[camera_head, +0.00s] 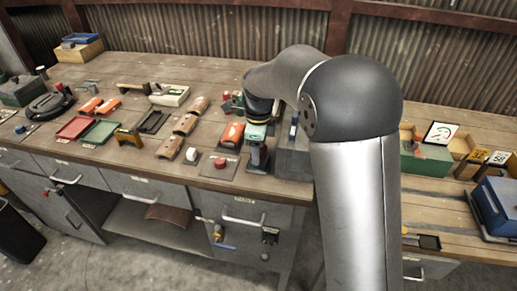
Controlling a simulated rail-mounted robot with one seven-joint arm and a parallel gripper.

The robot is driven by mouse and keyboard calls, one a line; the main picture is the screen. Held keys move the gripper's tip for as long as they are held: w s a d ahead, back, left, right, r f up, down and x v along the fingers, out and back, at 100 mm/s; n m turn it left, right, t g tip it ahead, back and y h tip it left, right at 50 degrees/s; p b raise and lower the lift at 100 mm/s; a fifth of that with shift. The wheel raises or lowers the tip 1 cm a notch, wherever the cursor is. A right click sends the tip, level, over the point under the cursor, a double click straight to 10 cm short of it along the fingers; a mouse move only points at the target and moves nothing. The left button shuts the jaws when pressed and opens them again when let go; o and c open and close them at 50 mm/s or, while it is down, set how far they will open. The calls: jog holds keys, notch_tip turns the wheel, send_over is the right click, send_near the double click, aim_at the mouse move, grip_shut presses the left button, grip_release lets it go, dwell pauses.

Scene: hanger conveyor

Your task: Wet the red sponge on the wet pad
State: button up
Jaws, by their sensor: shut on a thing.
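My gripper (258,156) points down over the bench front, right of centre, beside a grey block. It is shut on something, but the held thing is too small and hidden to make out. An orange-red block (232,132) lies just left of my gripper; I cannot tell whether it is the red sponge. A small red piece (220,163) sits on a dark plate near the front edge, left of the gripper. I cannot tell which item is the wet pad; a flat red tray (73,127) and a flat green tray (99,132) lie at left.
The grey block (293,155) stands close to the gripper's right. A white-topped piece (192,155) and several brown curved pieces (186,124) lie to the left. A green box (426,160) and a blue case (495,207) are at right. The back of the bench is mostly clear.

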jog(key=shift+r+p, duration=1.6)
jog(key=shift+r, duration=0.8)
jog(key=shift+a, duration=0.1)
